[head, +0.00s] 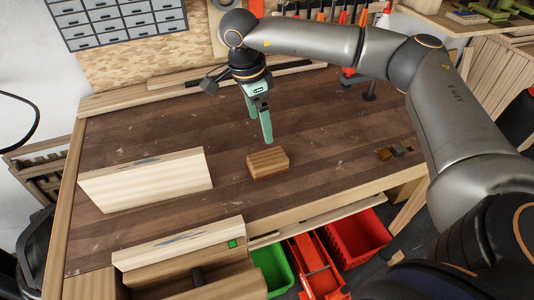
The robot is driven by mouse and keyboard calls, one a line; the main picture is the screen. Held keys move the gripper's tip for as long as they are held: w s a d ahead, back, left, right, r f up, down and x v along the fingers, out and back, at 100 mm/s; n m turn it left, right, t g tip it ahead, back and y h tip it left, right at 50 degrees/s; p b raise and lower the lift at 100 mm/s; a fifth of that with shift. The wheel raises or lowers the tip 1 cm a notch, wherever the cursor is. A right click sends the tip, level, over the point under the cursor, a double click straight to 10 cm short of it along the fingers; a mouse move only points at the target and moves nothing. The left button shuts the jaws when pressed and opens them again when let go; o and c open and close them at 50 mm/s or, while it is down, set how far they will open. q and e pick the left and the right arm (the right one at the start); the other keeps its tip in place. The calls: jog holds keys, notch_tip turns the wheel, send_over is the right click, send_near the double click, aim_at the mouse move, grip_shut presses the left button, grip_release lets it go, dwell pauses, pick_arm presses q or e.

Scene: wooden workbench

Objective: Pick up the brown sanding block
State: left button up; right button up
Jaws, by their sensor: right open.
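The brown sanding block (268,162) lies on the dark wooden workbench top (330,150), near the middle of the bench. My right gripper (268,138) points down above and just behind the block, with its green fingers over the bench. It is open and holds nothing that I can see. The block's top and front face are in plain view. My left gripper is not in view.
A pale wooden board (146,180) stands left of the block. A vise with wooden jaws (180,246) is at the front left edge. Small pieces (394,153) lie to the right. Red (356,238) and green (271,268) bins sit below the front edge.

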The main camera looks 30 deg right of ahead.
send_over(267, 158)
jog(key=f, duration=0.6)
jog(key=shift+w+a+f+p, duration=0.15)
jog(key=shift+w+a+p, duration=0.1)
jog(key=shift+w+p, duration=0.05)
jog(key=shift+s+d+f+p, duration=0.15)
jog(key=shift+f+p, duration=0.1)
jog(key=shift+f, duration=1.15)
jog(key=shift+s+d+f+p, duration=0.15)
jog(key=shift+f+p, duration=0.1)
jog(key=shift+f, duration=1.1)
jog(key=shift+c, duration=0.2)
jog(key=c, duration=1.4)
